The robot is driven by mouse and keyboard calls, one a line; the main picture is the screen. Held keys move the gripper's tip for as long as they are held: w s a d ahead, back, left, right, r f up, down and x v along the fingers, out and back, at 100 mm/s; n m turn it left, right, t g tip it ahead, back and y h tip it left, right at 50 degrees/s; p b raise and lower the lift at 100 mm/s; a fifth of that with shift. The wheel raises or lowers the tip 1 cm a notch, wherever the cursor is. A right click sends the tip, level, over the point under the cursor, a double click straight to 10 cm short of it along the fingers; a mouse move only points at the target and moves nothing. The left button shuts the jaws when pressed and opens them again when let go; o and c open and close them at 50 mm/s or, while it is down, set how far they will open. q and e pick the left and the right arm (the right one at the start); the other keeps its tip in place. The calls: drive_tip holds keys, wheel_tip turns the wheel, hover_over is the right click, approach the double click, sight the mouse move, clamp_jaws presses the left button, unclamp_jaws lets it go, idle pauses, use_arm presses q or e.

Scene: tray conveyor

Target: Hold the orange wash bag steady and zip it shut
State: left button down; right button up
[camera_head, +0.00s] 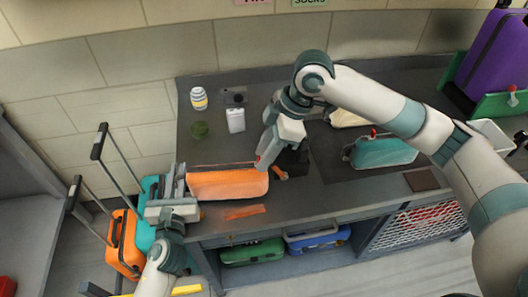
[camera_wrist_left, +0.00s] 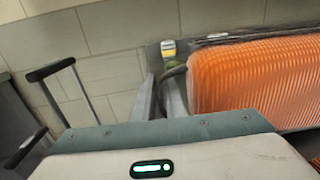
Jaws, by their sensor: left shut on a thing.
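The orange wash bag (camera_head: 228,184) lies on the dark worktop, its long side running left to right. It fills the right of the left wrist view (camera_wrist_left: 255,78), with ribbed sides and a dark strip along its top. My left gripper (camera_head: 181,182) is at the bag's left end, shut on the grey loop (camera_wrist_left: 174,72) there. My right gripper (camera_head: 264,160) reaches down to the top right end of the bag.
A teal bag (camera_head: 384,152) lies to the right. An orange strip (camera_head: 244,212) lies in front. Suitcases (camera_head: 124,243) stand at the left.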

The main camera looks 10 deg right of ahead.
drive_tip(key=shift+r, duration=0.1)
use_arm(q)
drive_tip(key=shift+d, duration=0.1)
use_arm(e)
drive_tip(key=v, duration=1.1)
drive_tip(key=shift+d+r, duration=0.2)
drive_tip(key=shift+r, duration=0.15)
use_arm(q)
drive_tip(key=c, duration=1.7)
unclamp_jaws()
drive_tip(key=shift+s, duration=0.15)
drive_tip(key=s, duration=0.7)
drive_tip(key=s+a, duration=0.1)
drive_tip(key=s, duration=0.3)
drive_tip(key=shift+s+a, duration=0.1)
drive_tip(key=shift+s, duration=0.25)
